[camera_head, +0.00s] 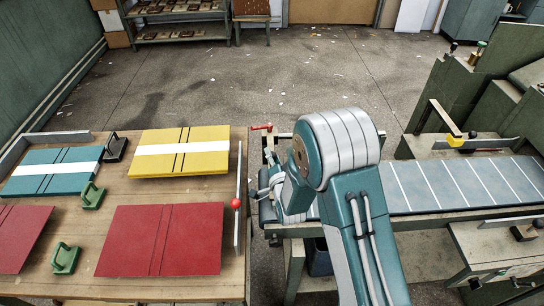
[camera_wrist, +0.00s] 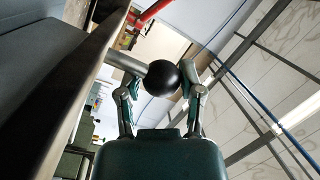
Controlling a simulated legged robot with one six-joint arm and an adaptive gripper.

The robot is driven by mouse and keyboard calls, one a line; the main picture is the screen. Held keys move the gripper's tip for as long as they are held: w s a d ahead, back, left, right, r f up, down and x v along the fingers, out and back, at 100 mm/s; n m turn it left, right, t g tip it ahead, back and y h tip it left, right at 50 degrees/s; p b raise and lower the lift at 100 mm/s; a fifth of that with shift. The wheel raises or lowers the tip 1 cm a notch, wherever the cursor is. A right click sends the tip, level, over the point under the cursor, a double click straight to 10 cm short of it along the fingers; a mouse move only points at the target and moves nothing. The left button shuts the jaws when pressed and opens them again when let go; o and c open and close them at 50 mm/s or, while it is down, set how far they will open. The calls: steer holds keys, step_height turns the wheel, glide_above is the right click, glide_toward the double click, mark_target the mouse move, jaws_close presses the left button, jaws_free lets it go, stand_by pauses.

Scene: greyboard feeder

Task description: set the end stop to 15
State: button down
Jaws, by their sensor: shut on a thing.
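In the wrist view my gripper (camera_wrist: 163,78) is shut on a black ball knob (camera_wrist: 161,80), one finger on each side. A grey rod (camera_wrist: 124,60) runs from the knob toward a dark metal edge at left. In the head view my arm hides the knob and most of my gripper. The blue feeder bed (camera_head: 450,186) with white cross lines runs to the right behind my arm. I cannot make out a scale number or tell which part is the end stop.
A wooden table (camera_head: 110,188) at left carries teal, yellow and red boards and green-handled tools. A red lever (camera_head: 262,127) stands near the bed's left end. The floor behind is open.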

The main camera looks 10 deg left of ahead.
steer(key=w+d, duration=0.1)
steer(key=d, duration=0.3)
steer(key=w+d, duration=0.1)
steer(key=d, duration=0.4)
steer(key=w+d, duration=0.1)
steer(key=d, duration=0.4)
steer(key=shift+d+f, duration=0.2)
steer(key=shift+f, duration=0.05)
steer(key=shift+c, duration=1.5)
jaws_free()
steer(key=shift+f, duration=0.1)
steer(key=shift+w, duration=0.1)
steer(key=shift+r, duration=0.2)
steer(key=v, duration=1.2)
